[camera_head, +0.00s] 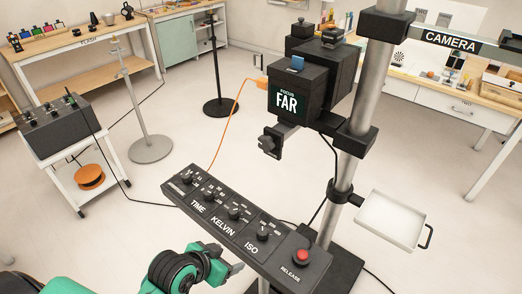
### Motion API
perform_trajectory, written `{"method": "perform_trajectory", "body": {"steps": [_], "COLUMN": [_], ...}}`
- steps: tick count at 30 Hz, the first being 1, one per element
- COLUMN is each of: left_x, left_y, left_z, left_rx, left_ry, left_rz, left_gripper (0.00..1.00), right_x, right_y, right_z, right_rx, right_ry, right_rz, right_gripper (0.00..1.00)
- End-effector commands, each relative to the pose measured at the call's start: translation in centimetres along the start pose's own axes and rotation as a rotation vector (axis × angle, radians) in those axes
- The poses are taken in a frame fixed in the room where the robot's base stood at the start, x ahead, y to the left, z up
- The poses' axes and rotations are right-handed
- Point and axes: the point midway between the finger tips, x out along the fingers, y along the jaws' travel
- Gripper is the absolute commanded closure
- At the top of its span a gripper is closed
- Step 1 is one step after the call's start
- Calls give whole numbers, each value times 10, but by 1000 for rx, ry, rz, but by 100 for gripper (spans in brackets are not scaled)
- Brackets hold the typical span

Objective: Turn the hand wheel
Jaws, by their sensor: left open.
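My left gripper (232,262) is in the lower middle, beside the near left edge of the black control panel (210,213). It is open, and I see nothing between its fingers. The panel carries several knobs labelled TIME, KELVIN and ISO, and a red RELEASE button (302,256). Beyond it, a black camera box (300,92) reading FOCUS FAR is mounted on a grey column (345,185). A small black fitting (270,142) hangs below the box, apart from my gripper. I cannot clearly make out a hand wheel. My right gripper is out of view.
A white tray (391,220) sticks out right of the column. A cart with a dark switch box (60,122) stands at left, near a thin stand (150,148). An orange cable (232,115) runs from the camera box to the panel.

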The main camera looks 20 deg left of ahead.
Motion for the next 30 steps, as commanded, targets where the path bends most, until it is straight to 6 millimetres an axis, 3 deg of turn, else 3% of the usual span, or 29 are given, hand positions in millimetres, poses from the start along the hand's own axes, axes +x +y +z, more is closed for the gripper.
{"method": "perform_trajectory", "body": {"steps": [5, 9, 13, 15, 20, 30], "left_x": [2, -12, -33, -42, -50, -18], "left_y": [-18, -36, -53, -59, -66, -64], "left_z": [-69, -130, -177, -193, -209, -248], "left_rx": [40, 64, 73, 72, 70, 66], "left_ry": [256, 494, 693, 763, 828, 829], "left_rz": [25, 31, 21, 15, 6, 8], "left_gripper": [33, 33, 33, 33, 33, 33], "right_x": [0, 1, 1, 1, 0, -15], "right_y": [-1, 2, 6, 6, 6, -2], "right_z": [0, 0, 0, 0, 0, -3], "right_rx": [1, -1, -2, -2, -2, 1], "right_ry": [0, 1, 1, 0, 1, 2], "right_rz": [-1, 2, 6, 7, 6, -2], "right_gripper": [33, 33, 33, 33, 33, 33]}}
